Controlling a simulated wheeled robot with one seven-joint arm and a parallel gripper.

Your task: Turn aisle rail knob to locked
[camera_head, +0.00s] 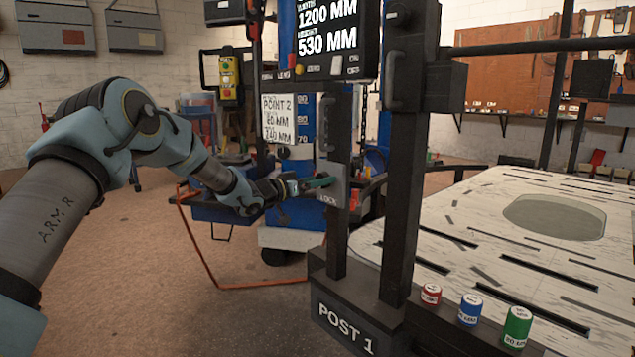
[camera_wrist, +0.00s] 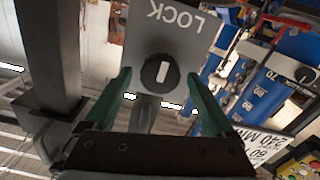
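The aisle rail knob (camera_wrist: 156,77) is a round black knob with a short white bar, mounted on a grey plate (camera_wrist: 185,40). The plate carries the word LOCK, upside down in the wrist view, above the knob there. The white bar stands nearly upright in that view. In the head view the plate (camera_head: 340,187) is on a dark post, and the knob is hidden by my gripper (camera_head: 318,184). My gripper (camera_wrist: 159,73) is open, with one green finger on each side of the knob. Gaps show between the fingers and knob; contact is not visible.
A dark frame post (camera_head: 402,150) stands right of the plate on the POST 1 base (camera_head: 345,328). Red, blue and green cylinders (camera_head: 468,310) stand beside the pale slotted table (camera_head: 480,205). A blue column (camera_head: 305,125) stands behind. Open floor (camera_head: 150,270) lies left.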

